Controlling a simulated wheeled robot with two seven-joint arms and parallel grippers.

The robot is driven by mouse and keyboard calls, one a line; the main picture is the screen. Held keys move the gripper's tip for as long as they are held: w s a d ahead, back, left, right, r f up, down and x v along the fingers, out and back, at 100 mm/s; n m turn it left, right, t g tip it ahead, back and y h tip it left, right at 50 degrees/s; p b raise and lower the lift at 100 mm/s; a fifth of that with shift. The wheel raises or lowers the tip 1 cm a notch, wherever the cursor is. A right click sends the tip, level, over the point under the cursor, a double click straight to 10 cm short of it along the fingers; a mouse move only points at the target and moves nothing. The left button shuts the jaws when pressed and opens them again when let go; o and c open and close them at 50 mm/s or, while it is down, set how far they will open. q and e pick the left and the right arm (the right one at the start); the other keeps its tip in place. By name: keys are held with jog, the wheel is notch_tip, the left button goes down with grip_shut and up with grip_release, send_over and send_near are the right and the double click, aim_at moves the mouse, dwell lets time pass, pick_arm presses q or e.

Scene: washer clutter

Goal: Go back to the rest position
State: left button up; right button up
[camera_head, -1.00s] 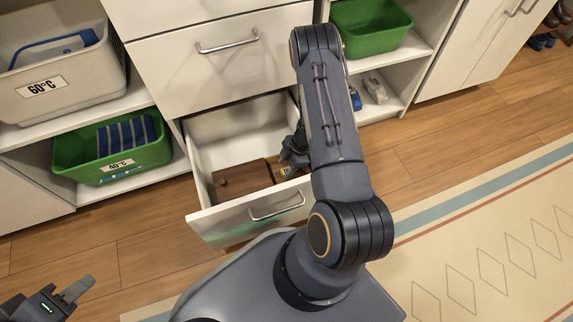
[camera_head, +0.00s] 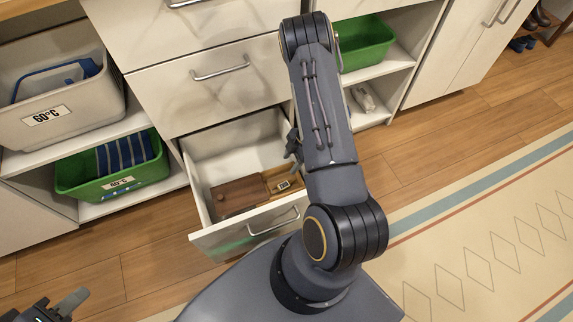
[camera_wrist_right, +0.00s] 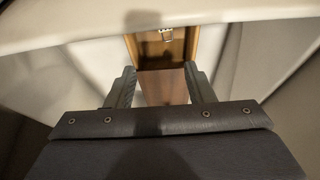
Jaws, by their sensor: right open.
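My right gripper (camera_head: 294,148) is partly hidden by its own arm, over the right side of the open drawer (camera_head: 258,235). In the wrist view the right gripper (camera_wrist_right: 161,88) has its two fingers wide apart, with nothing held between them. Below and beyond the fingers lies a brown wooden object with a lighter tan part (camera_wrist_right: 178,48). In the head view this brown wooden object (camera_head: 238,194) lies in the drawer, with a small pale label or dial near its right end. My left gripper (camera_head: 62,306) is at the bottom left, cut by the picture edge.
A grey basket marked 60°C (camera_head: 45,117) stands on the left shelf, above a green basket marked 40°C (camera_head: 115,184). A closed drawer (camera_head: 200,95) is above the open one. Another green basket (camera_head: 366,45) is at upper right. Wooden floor and a patterned rug (camera_head: 470,225) are clear.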

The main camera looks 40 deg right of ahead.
jog(key=shift+d+r, duration=0.25)
jog(key=shift+r, duration=0.3)
jog(key=shift+r, duration=0.1)
